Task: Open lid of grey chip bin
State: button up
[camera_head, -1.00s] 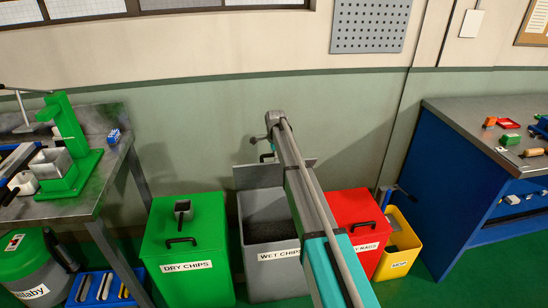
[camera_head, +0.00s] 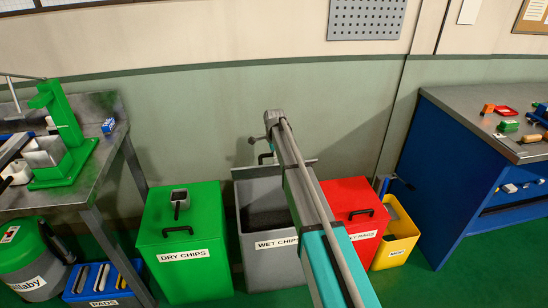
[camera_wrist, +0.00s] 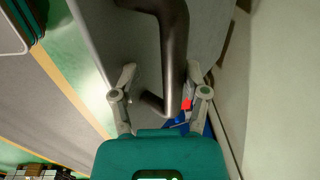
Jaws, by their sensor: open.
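The grey chip bin (camera_head: 262,262), labelled WET CHIPS, stands between the green and red bins, with its dark inside showing. Its grey lid (camera_head: 245,172) is raised at the back edge, leaning toward the wall. In the wrist view, the lid's dark bar handle (camera_wrist: 175,40) reaches down between the two fingers of my gripper (camera_wrist: 162,78). The fingers are spread apart, one on each side of the handle. I cannot tell whether either touches it. In the head view, my arm crosses in front of the bin and hides its right part.
The closed green DRY CHIPS bin (camera_head: 208,230) is on the left. The closed red rags bin (camera_head: 345,192) and yellow MOP bin (camera_head: 404,250) are on the right. A metal workbench (camera_head: 110,165) and a blue bench (camera_head: 440,155) flank them. The wall is close behind.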

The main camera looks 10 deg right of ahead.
jog(key=shift+r, duration=0.15)
jog(key=w+r+p, duration=0.9)
jog(key=r+p, duration=0.3)
jog(key=p, duration=0.1)
jog(key=shift+w+a+r, duration=0.15)
jog(key=shift+a+r, duration=0.15)
jog(key=shift+a, duration=0.1)
dwell(1.6)
dwell(0.5)
jog(key=shift+s+f, duration=0.1)
jog(key=shift+s, duration=0.2)
jog(key=c, duration=0.5)
jog(key=s, duration=0.1)
jog(key=s+b, duration=0.1)
jog(key=shift+s+d+f+t, duration=0.2)
jog(key=shift+s+f+t, duration=0.1)
jog(key=shift+f, duration=0.05)
grip_shut()
jog(key=s+d+f+t+b, duration=0.1)
jog(key=s+t+b, duration=0.2)
jog(key=s, duration=0.9)
jog(key=shift+s+d+f+t, duration=0.15)
jog(key=shift+d+f+t, duration=0.1)
jog(key=shift+t, duration=0.15)
